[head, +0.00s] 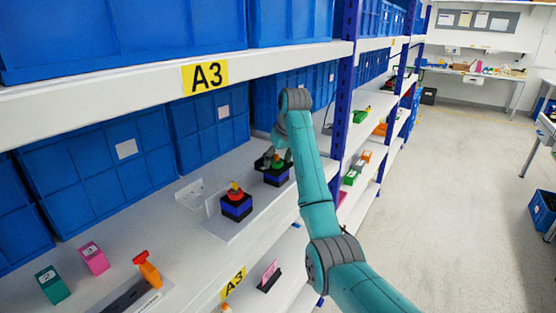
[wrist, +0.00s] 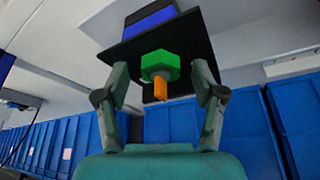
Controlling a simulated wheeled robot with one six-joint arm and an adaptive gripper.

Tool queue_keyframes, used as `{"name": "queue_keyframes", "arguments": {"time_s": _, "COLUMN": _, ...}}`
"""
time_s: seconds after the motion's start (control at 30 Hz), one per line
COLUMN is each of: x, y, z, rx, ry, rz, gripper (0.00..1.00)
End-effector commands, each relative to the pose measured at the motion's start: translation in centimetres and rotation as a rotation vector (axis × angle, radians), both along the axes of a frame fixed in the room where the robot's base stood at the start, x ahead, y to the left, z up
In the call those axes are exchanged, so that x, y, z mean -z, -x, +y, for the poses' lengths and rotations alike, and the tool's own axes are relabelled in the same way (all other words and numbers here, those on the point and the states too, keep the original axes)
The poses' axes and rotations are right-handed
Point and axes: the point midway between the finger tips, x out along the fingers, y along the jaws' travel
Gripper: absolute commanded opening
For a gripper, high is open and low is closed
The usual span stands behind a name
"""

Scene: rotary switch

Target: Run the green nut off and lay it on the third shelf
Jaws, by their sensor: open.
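The green nut (wrist: 160,66) sits on an orange threaded post (wrist: 160,91) in the wrist view, against a black block with a blue band (wrist: 150,24). That view looks upside down. My gripper (wrist: 161,74) is open, with one finger on each side of the nut and gaps between them. In the head view the nut (head: 277,162) is small and partly hidden by my gripper (head: 275,157), which is above the right-hand block (head: 277,177). The shelves carry A3 labels; I cannot tell which is the third.
A similar block (head: 236,206) with a red and yellow top stands to the left on the same shelf. A green box (head: 53,285), a pink box (head: 93,259) and an orange-handled item (head: 147,269) are at lower left. Blue bins (head: 100,160) line the back. A blue upright (head: 343,100) stands right.

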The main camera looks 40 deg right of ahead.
Motion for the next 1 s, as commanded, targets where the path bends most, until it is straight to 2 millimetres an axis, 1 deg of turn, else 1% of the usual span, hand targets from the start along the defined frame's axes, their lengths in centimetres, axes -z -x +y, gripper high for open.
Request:
{"name": "queue_keyframes", "arguments": {"time_s": 0.17, "x": 0.00, "y": 0.00, "z": 0.10, "rx": 0.075, "ry": 0.000, "rz": 0.000, "gripper": 0.69}}
{"name": "queue_keyframes", "arguments": {"time_s": 0.27, "x": 0.02, "y": -0.09, "z": 0.28, "rx": 0.152, "ry": 0.001, "rz": 0.001, "gripper": 0.69}}
{"name": "queue_keyframes", "arguments": {"time_s": 0.8, "x": -0.07, "y": -0.51, "z": 0.85, "rx": 0.850, "ry": 0.001, "rz": 0.001, "gripper": 0.69}}
{"name": "queue_keyframes", "arguments": {"time_s": 1.0, "x": -0.07, "y": -0.62, "z": 0.93, "rx": 1.060, "ry": 0.000, "rz": 0.000, "gripper": 0.69}}
